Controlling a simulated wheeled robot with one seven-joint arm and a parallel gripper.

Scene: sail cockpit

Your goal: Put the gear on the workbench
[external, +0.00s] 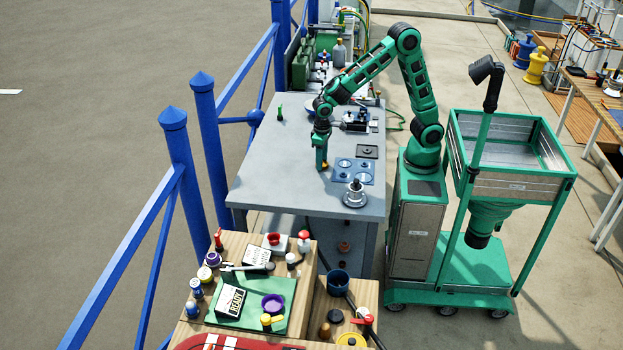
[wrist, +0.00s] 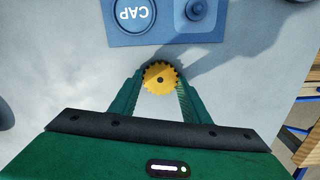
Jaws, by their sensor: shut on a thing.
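The gear (wrist: 160,77) is a small yellow toothed disc with a dark centre hole. My gripper (wrist: 158,84) is shut on it, with one green finger on each side in the wrist view. In the external view my gripper (external: 322,164) points down over the grey workbench (external: 268,165), left of a blue mat. A bit of yellow shows at its tip. The bench's grey top fills the background of the wrist view (wrist: 60,70). I cannot tell whether the gear touches the bench top or hangs just above it.
The blue mat (external: 340,178) holds round pieces, one marked CAP (wrist: 135,14). A silver flanged part (external: 355,194) stands at the bench's near right, and a dark square plate (external: 367,151) lies behind the mat. The bench's left half is mostly clear. A blue railing (external: 187,165) runs along the left.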

